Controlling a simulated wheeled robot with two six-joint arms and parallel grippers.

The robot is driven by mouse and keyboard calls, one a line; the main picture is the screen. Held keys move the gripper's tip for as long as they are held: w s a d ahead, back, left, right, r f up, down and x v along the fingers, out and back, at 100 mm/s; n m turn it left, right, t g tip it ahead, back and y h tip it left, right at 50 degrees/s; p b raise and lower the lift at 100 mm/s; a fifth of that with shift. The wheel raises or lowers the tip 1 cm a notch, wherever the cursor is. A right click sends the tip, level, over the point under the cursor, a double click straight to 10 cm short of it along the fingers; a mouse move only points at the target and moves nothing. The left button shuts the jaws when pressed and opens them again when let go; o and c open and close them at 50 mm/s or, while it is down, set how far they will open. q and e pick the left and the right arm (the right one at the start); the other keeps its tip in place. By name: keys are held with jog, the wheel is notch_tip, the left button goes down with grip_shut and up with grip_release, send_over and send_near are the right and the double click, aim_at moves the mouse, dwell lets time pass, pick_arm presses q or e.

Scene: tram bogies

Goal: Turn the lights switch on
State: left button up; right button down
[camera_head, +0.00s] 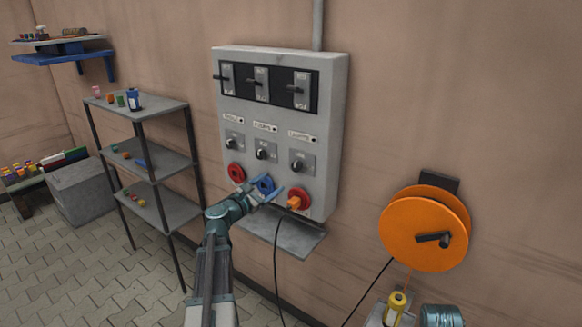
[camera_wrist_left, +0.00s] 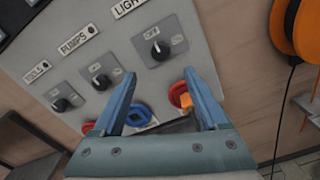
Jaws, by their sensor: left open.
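The grey control panel (camera_head: 278,125) is on the wall, with a row of three small black rotary switches. The lights switch (camera_head: 299,163) is the rightmost, under its label; it also shows in the left wrist view (camera_wrist_left: 159,48), where the label above it reads "LIGHT" before it is cut off. I cannot tell for sure which mark its knob points to. My left gripper (camera_head: 268,189) is open and empty in front of the lower panel, below the lights switch. In the left wrist view its blue fingers (camera_wrist_left: 160,76) point toward the switch and are apart from it. My right gripper is not in view.
Below the switches are red (camera_head: 236,173) and blue (camera_head: 264,185) sockets and an orange plug (camera_head: 294,202) with a hanging cable. A small ledge (camera_head: 288,237) juts out under the panel. A shelf rack (camera_head: 170,162) stands left; an orange cable reel (camera_head: 425,228) hangs right.

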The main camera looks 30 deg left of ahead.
aim_at(295, 167)
pick_arm(q)
jog(key=w, duration=0.9)
jog(key=w+d, duration=0.1)
jog(key=w, duration=0.3)
jog(key=shift+w, duration=0.35)
grip_shut()
